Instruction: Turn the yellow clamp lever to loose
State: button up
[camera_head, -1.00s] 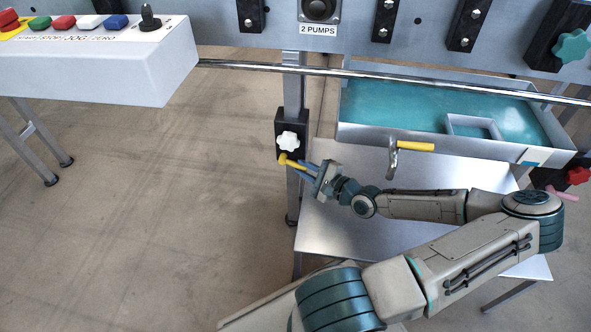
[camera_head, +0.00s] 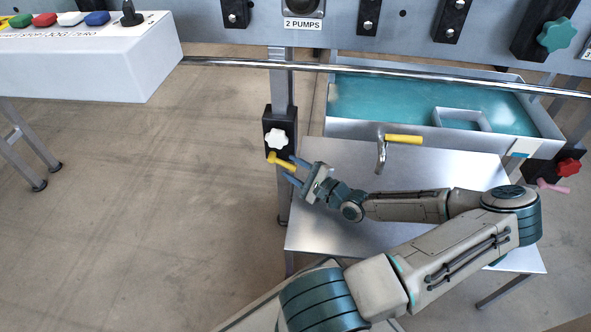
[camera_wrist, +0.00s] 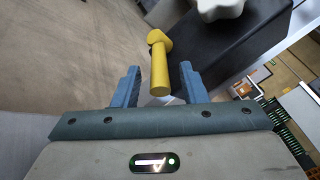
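The yellow clamp lever (camera_head: 281,161) sticks out of a black block (camera_head: 268,120) on the grey post, just below a white star knob (camera_head: 276,140). It points right and slightly down in the head view, toward my gripper (camera_head: 289,171). In the wrist view the lever (camera_wrist: 160,72) stands between the two blue fingers of my gripper (camera_wrist: 159,85), with a visible gap on each side. The fingers are open and hold nothing. The lever's root is partly hidden by its own rounded head in the wrist view.
A second yellow handle (camera_head: 404,139) on a metal crank stands right of the post, before the teal-bottomed tray (camera_head: 350,128). A metal plate (camera_head: 310,235) lies under my arm. A steel rail (camera_head: 225,63) crosses above.

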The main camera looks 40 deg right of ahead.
jog(key=p+v, duration=0.4)
jog(key=v, duration=0.9)
jog(key=shift+s, duration=0.45)
